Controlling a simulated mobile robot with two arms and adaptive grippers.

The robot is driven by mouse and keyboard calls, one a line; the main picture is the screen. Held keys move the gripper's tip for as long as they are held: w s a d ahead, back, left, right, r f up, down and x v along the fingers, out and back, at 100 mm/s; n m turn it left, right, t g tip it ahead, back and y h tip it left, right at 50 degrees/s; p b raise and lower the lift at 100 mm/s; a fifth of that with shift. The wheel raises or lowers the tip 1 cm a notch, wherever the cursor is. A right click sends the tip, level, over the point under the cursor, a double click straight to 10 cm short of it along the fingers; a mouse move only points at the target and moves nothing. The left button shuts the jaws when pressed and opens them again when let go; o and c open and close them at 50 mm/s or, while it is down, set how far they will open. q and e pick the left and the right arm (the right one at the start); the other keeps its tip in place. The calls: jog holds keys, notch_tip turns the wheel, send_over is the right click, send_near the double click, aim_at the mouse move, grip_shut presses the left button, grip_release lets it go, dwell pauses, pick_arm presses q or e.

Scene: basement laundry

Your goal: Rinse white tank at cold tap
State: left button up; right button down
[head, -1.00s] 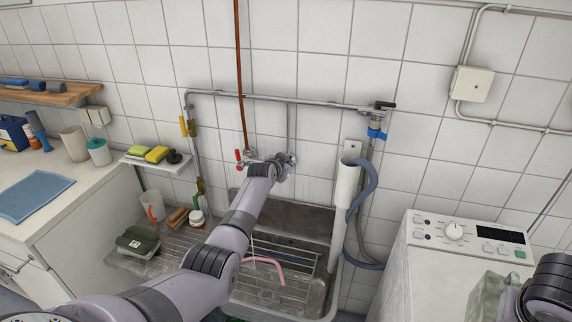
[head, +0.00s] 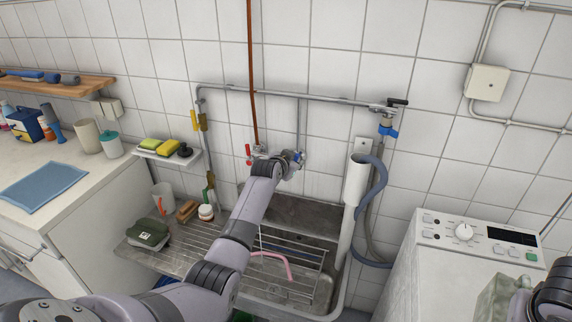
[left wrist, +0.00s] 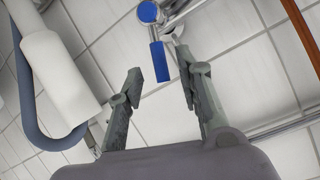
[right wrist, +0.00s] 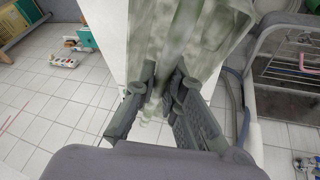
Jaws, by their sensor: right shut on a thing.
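The cold tap has a blue lever (left wrist: 160,62) and a chrome body on the wall above the sink; it also shows in the head view (head: 300,157), partly hidden by my left arm. The tank (right wrist: 185,35) is a cloudy, whitish, see-through vessel with green-grey smears. My right gripper (right wrist: 163,75) is shut on it. In the head view the tank (head: 496,297) is at the lower right, in front of the washing machine, away from the sink.
The metal sink (head: 300,212) has a wire rack (head: 300,262) and a pink hose (head: 275,262) over it. A red-handled tap (head: 248,154) is left of the cold tap. A white standpipe with grey hose (head: 357,180) stands right of the sink, beside the washing machine (head: 440,262).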

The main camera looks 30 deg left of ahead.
pick_arm(q)
jog(key=v, duration=0.8)
jog(key=shift+s+d+f, duration=0.1)
